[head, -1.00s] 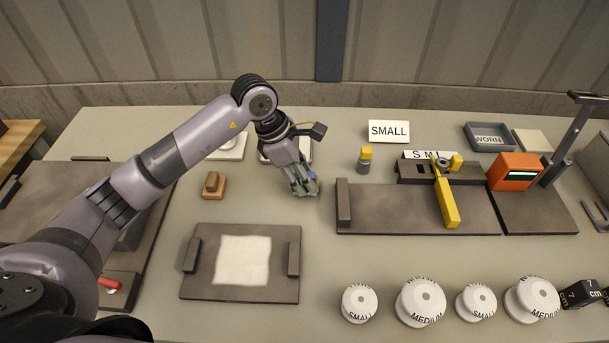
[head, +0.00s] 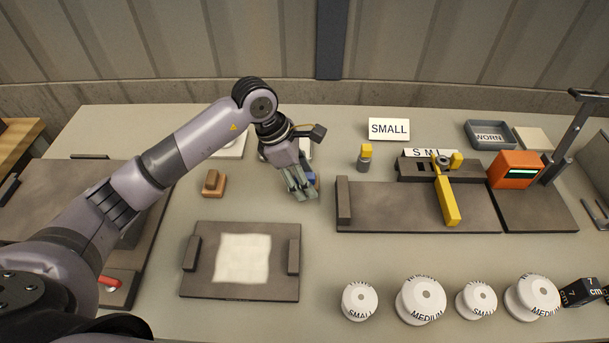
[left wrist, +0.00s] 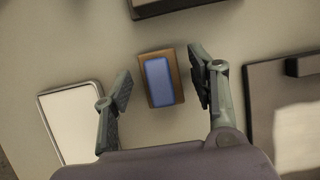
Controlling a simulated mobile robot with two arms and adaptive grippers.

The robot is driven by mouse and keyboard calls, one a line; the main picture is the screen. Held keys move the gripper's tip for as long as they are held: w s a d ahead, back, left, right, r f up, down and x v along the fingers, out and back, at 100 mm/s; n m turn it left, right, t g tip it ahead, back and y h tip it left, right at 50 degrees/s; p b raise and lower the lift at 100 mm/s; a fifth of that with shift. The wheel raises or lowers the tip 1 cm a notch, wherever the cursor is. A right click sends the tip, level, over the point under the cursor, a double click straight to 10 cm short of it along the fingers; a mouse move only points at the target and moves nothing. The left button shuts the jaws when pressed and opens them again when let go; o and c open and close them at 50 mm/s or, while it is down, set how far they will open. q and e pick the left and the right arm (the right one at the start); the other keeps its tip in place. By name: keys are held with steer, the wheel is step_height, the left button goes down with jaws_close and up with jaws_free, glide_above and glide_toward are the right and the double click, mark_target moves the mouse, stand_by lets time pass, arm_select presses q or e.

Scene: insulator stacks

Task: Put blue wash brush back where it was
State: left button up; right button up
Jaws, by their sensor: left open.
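The blue wash brush (left wrist: 159,82), a blue pad on a brown block, lies on the grey table between the fingers of my open left gripper (left wrist: 161,92). The fingers stand apart from it on both sides in the left wrist view. In the head view my left gripper (head: 301,192) is over the table, left of the dark long board, and mostly hides the brush; only a bit of blue (head: 313,178) shows beside the fingers. My right gripper is not in view.
A brown block (head: 214,184) lies to the left. A white plate (left wrist: 72,122) lies near the brush. A dark board (head: 240,292) with a white cloth is in front. The long board (head: 400,215) is to the right, with several white insulators (head: 421,299) in front of it.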

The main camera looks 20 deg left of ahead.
arm_select(q)
steer(key=shift+r, duration=0.15)
steer(key=b+v, duration=0.1)
steer(key=v, duration=1.1)
steer(key=shift+b, duration=0.4)
